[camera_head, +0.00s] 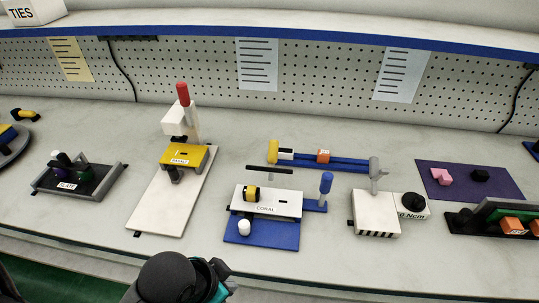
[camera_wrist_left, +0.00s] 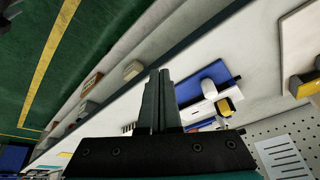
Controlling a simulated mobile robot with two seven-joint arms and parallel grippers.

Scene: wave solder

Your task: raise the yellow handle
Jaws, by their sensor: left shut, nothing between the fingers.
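A short yellow handle (camera_head: 272,151) stands at the left end of a blue rail (camera_head: 345,164), behind the white box marked CORAL (camera_head: 266,204). A second upright handle, blue (camera_head: 326,183), stands right of that box. A yellow and black piece (camera_head: 251,194) sits on the box's left part. My left gripper (camera_head: 222,278) is low at the front edge of the bench, apart from these things. In the left wrist view its fingers (camera_wrist_left: 159,78) are shut with nothing between them. A yellow part (camera_wrist_left: 225,105) shows to their right there; I cannot tell which one. My right gripper is out of view.
A press with a red handle (camera_head: 183,93) and yellow block (camera_head: 184,155) stands to the left. A white torque device (camera_head: 375,213) and purple mat (camera_head: 465,182) are to the right. A shelf (camera_head: 300,38) overhangs the back. Bare bench (camera_head: 110,125) lies between fixtures.

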